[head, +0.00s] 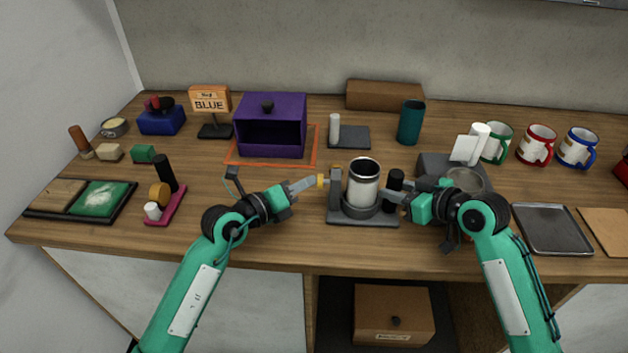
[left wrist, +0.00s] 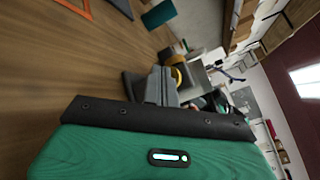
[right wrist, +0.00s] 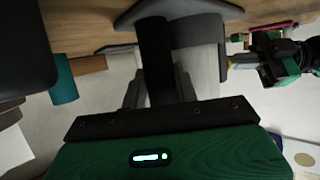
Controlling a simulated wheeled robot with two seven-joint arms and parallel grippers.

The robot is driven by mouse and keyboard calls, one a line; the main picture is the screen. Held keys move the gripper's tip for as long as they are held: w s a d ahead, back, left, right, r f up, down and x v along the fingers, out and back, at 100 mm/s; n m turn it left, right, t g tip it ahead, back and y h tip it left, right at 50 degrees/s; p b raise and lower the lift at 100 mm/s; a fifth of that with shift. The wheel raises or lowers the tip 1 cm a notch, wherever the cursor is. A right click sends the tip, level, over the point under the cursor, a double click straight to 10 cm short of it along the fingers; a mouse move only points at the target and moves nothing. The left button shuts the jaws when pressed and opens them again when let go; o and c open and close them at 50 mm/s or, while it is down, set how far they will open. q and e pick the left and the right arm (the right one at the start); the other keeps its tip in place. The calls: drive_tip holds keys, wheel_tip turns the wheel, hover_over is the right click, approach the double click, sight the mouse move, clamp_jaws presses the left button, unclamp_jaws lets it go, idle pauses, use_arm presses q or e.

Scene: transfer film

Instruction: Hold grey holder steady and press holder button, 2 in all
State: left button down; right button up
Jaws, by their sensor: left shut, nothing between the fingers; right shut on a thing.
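The grey holder (head: 345,216) stands on the table near its front edge, with a grey upright on its left side. A silver-and-white canister (head: 363,184) sits upright in it. A yellow button (head: 321,181) faces left from the upright; it also shows in the left wrist view (left wrist: 177,76). My left gripper (head: 315,182) is shut and empty, its tips at the button; whether they touch it I cannot tell. My right gripper (head: 391,195) is shut on the holder's black upright handle (head: 396,180), also seen in the right wrist view (right wrist: 155,60).
A purple box (head: 271,125) stands behind on an orange outline. A teal cup (head: 410,122) and grey block (head: 440,167) are behind and right. A dark tray (head: 551,228) lies far right. A pink stand (head: 168,207) is at left. Bare table lies left of the holder.

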use_arm(q)
drive_tip(key=shift+d, duration=0.4)
drive_tip(key=shift+a, duration=0.1)
idle(0.5)
drive_tip(key=shift+a, duration=1.35)
drive_tip(key=shift+a, duration=2.5)
drive_tip(key=shift+w+a, duration=0.1)
drive_tip(key=shift+a, duration=1.8)
